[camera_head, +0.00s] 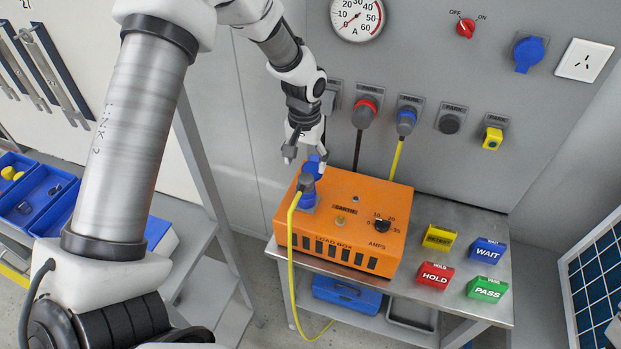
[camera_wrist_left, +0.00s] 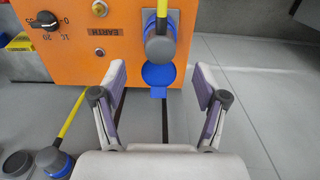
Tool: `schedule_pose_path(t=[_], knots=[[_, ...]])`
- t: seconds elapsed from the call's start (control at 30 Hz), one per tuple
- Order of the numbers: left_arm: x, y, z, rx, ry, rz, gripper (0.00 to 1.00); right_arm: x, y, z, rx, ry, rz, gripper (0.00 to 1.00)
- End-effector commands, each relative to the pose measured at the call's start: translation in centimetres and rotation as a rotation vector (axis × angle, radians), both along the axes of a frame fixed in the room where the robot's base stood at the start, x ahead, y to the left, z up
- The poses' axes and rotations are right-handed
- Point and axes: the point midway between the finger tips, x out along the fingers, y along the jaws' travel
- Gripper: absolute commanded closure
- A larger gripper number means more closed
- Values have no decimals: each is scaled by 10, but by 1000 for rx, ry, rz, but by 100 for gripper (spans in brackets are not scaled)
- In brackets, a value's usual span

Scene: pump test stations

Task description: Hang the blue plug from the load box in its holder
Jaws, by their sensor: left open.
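The blue plug (camera_head: 307,184), grey-bodied with a yellow cable, sits in the socket on top of the orange load box (camera_head: 262,208). A blue lid (camera_wrist_left: 158,74) stands open beside it in the left wrist view, where the plug (camera_wrist_left: 160,48) also shows. My left gripper (camera_head: 305,160) is open and empty just above the plug. In the left wrist view its fingers (camera_wrist_left: 158,82) stand either side of the lid, apart from it. A row of park holders is on the wall. One dark holder (camera_head: 450,122) looks empty. My right gripper is out of view.
A red plug (camera_head: 364,112) and another blue plug (camera_head: 406,121) with a yellow cable hang in wall holders, beside a yellow piece (camera_head: 493,138). Several coloured sign blocks stand right of the box on the metal table (camera_head: 480,225). The yellow cable loops down in front of the table.

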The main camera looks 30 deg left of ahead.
Motion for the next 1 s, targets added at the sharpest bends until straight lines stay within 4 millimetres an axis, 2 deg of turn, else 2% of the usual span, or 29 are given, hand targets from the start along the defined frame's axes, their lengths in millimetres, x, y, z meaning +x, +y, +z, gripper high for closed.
schedule_pose_path(t=[0.23,0.37,0.7,1.0], knots=[[0,0,-3,0,0,-1,27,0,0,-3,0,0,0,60],[0,0,-13,0,1,-1,27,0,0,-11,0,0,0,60],[-1,0,-63,0,1,-1,27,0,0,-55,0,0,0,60],[0,0,-90,0,0,-1,27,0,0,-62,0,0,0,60]])
